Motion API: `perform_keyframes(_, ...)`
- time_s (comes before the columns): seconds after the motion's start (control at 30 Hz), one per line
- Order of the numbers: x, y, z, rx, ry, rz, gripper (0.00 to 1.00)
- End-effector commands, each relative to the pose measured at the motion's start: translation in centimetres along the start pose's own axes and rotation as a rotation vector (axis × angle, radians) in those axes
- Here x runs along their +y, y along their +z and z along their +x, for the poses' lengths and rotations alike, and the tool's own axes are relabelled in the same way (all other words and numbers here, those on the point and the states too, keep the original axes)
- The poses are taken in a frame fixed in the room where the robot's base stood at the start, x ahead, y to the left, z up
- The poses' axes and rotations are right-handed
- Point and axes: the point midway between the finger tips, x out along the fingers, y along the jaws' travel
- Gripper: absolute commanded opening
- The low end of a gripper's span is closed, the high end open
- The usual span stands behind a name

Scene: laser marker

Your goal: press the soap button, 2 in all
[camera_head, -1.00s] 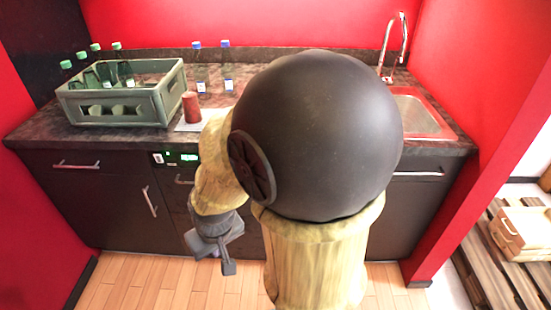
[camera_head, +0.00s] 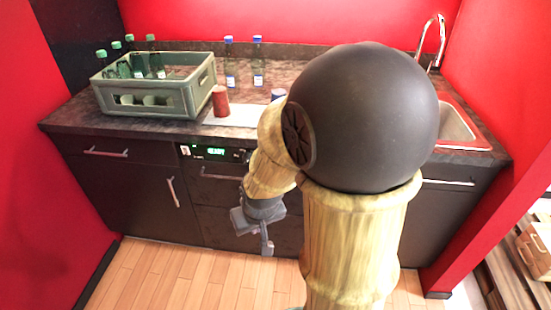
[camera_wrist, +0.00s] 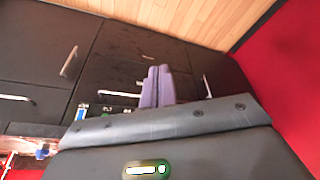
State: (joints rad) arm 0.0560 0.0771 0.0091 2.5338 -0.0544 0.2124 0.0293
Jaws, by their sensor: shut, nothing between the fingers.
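A dark control panel (camera_head: 212,153) with a green lit display and small white marks is set in the cabinet front under the counter, left of my arm. It also shows in the wrist view as a small strip of coloured marks (camera_wrist: 107,109), partly hidden by my gripper's body. Which mark is the soap button cannot be told at this size. My gripper (camera_head: 259,232) hangs low in front of the cabinet, to the right of and below the panel. Its two purple-grey fingers (camera_wrist: 157,76) are together and empty in the wrist view, and I see no contact with the panel.
A grey-green crate (camera_head: 157,100) of green-capped bottles stands on the counter's left. A red cup (camera_head: 220,101) and two blue-capped bottles (camera_head: 244,66) stand near the middle. A metal sink (camera_head: 459,128) is at right. Red walls close both sides. The wooden floor in front is clear.

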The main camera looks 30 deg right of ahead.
Motion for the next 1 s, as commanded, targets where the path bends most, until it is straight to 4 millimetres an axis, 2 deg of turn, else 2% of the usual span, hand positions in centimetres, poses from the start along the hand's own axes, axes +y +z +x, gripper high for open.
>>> perform_keyframes(0.3, 5.7, -9.4, 7.4, 0.322, -0.024, 0.091, 0.0)
perform_keyframes(0.5, 8.5, -13.3, 11.3, 0.544, -0.143, 0.173, 0.0)
perform_keyframes(0.73, 11.3, -15.1, 14.1, 0.802, -0.355, 0.316, 0.0)
perform_keyframes(1.0, 13.1, -14.8, 14.3, 0.987, -0.531, 0.436, 0.0)
